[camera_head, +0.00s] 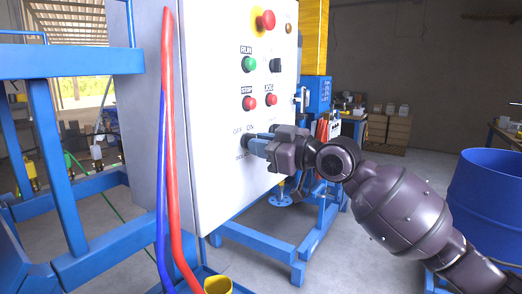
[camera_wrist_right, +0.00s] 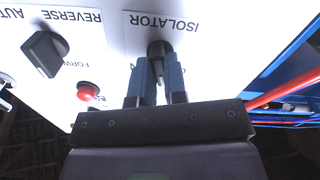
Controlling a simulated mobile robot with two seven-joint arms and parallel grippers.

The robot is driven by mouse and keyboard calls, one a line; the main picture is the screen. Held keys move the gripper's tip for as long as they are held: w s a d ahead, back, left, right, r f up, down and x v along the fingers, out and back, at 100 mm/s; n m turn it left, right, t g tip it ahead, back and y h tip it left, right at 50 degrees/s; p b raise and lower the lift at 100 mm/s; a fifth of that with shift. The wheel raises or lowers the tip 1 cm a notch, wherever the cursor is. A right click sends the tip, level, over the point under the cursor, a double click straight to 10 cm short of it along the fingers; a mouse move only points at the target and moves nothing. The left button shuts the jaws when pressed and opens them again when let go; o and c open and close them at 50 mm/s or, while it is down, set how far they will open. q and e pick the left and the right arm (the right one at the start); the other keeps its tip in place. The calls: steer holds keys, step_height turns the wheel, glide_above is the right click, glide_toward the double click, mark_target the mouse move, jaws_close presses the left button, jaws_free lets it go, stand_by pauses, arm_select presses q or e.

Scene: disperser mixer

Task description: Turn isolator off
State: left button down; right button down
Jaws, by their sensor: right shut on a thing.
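The isolator knob (camera_wrist_right: 157,50) is a black rotary switch on the white control panel (camera_head: 220,185). In the wrist view the panel appears upside down, with the word ISOLATOR beside the knob. My right gripper (camera_wrist_right: 157,75) is shut on the knob, with one blue finger on each side of it. In the head view my right gripper (camera_head: 257,144) reaches the panel from the right, by the OFF and ON marks. The gripper mostly hides the knob there, and I cannot tell which mark it points to. My left gripper is not in view.
The panel also has a red emergency stop (camera_head: 265,20), a green RUN button (camera_head: 249,64), red STOP (camera_head: 249,103) and JOG (camera_head: 271,100) buttons and a black selector (camera_head: 276,65). Red and blue hoses (camera_head: 170,130) hang left. A blue drum (camera_head: 490,200) stands right.

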steer(key=n+b, duration=0.1)
steer(key=n, duration=0.3)
steer(key=shift+f, duration=0.1)
steer(key=shift+n, duration=0.3)
stand_by(0.4)
steer(key=c, duration=1.2)
jaws_free()
steer(key=shift+o, duration=0.2)
steer(key=v, duration=1)
steer(key=shift+s+d, duration=0.25)
steer(key=shift+d, duration=0.1)
